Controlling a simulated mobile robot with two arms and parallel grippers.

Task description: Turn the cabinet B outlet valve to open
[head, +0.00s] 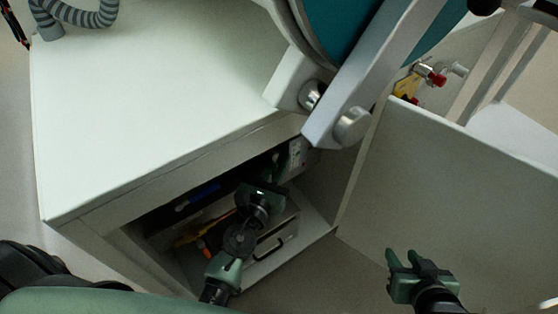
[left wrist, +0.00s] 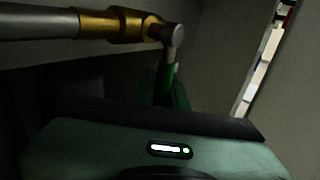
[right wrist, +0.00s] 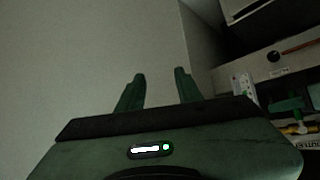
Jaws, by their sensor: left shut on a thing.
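In the left wrist view, a brass valve body (left wrist: 115,25) sits on a grey pipe (left wrist: 40,23), with a round metal stem end at its right. A green valve handle (left wrist: 169,80) runs from that stem down between the fingers of my left gripper (left wrist: 168,100), which is shut on it. The handle lies roughly across the pipe. In the head view my left gripper (head: 275,170) is inside the open cabinet bay under the white top; the valve is mostly hidden there. My right gripper (head: 405,262) is open and empty beside the bay; its fingers also show in the right wrist view (right wrist: 158,90).
A white cabinet top (head: 150,100) overhangs the bay, and a white side panel (head: 450,190) stands to the right. Red-knobbed fittings (head: 437,78) sit at upper right.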

